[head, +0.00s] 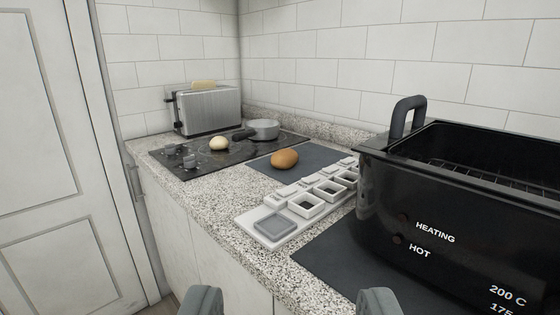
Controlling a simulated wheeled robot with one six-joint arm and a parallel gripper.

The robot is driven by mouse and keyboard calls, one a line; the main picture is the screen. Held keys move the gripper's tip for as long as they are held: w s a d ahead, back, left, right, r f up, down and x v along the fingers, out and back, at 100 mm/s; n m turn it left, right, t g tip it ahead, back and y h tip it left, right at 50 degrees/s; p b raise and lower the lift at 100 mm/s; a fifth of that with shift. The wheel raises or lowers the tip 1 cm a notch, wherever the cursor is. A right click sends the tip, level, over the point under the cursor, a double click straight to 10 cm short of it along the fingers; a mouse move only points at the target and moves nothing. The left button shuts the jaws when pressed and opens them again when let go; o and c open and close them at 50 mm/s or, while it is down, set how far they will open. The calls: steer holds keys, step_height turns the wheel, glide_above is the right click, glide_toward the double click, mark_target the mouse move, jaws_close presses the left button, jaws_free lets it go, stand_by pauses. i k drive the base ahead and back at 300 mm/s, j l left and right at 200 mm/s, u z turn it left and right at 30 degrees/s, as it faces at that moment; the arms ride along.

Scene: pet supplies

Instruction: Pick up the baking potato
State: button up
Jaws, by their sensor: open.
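The baking potato (285,159) is a brown oval lying on a dark grey mat (262,170) on the speckled counter, near the middle of the view. My gripper (290,302) is open and empty. Only its two grey fingertips show at the bottom edge, well apart from each other. It is in front of the counter and well short of the potato, touching nothing that I can see.
A black roaster (395,215) stands on the right. A white tray (246,232) with small square cups lies before the potato. Behind are a black hob (190,169) with a pale round item (219,143), a saucepan (264,129) and a toaster (210,110).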

mark_target(284, 159)
steer(key=i+j+z, duration=0.35)
steer(key=i+j, duration=0.25)
steer(key=j, duration=0.15)
steer(key=i+j+z, duration=0.2)
steer(key=j, duration=0.25)
steer(key=i+j+z, duration=0.2)
steer(key=j, duration=0.25)
steer(key=i, duration=0.1)
